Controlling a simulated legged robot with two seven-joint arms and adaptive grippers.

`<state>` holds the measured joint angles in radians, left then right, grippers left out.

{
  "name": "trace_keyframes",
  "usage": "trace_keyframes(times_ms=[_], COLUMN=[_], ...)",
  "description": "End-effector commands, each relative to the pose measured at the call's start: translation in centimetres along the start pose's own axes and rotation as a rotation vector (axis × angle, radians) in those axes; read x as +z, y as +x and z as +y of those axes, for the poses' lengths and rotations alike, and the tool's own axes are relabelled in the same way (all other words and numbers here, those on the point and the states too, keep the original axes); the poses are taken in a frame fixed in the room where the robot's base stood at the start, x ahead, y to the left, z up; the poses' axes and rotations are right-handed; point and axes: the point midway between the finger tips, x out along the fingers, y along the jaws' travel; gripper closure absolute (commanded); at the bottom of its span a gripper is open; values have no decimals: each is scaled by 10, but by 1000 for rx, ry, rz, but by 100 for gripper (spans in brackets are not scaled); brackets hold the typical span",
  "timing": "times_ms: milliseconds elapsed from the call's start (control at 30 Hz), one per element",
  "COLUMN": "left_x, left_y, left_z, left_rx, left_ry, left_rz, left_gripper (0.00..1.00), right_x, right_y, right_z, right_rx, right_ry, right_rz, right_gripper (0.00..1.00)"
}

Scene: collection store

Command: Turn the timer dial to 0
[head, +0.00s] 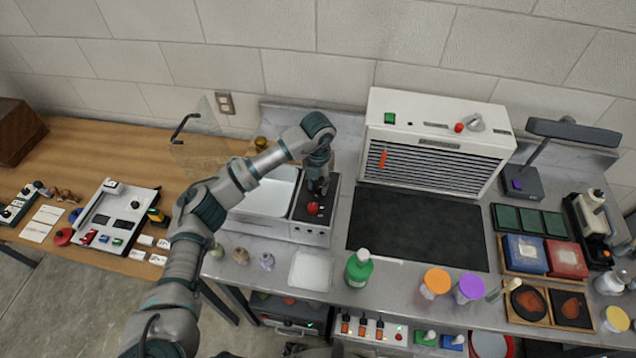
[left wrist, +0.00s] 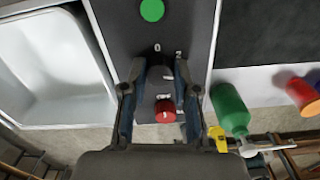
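The timer dial (left wrist: 160,76) is a dark knob on a dark control panel beside the sink. A white "0" is printed above it in the left wrist view, with another mark to the right, partly hidden. My left gripper (left wrist: 158,72) points down at the panel with one finger on each side of the dial. The fingers stand apart, and I see no clear contact with the dial. In the head view my left gripper (head: 318,190) hides most of the dial. A red round part (left wrist: 165,108) shows between the fingers, below the dial. My right gripper is not in view.
A white sink (head: 268,197) lies left of the panel (head: 325,188). A green dot (left wrist: 152,10) is on the panel. A white louvred unit (head: 440,140) and a black mat (head: 415,228) are to the right. A green bottle (head: 359,268) stands in front.

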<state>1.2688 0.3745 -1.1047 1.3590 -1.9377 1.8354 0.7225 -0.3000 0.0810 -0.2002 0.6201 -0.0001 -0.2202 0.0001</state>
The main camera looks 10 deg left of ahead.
Motion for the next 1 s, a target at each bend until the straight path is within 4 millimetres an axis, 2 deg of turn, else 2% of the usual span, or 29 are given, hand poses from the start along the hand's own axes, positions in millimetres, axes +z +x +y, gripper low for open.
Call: trace_keyframes(times_ms=[267,467,1000], left_x=[0,0,0], left_y=[0,0,0], left_z=[0,0,0], left_rx=[0,0,0], left_ry=[-26,-119,-602], left_rz=[1,1,1], left_gripper=[100,100,100], right_x=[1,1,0], right_y=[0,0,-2], right_z=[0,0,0], right_rx=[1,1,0], right_ry=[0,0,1], right_rz=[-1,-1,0], right_gripper=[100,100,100])
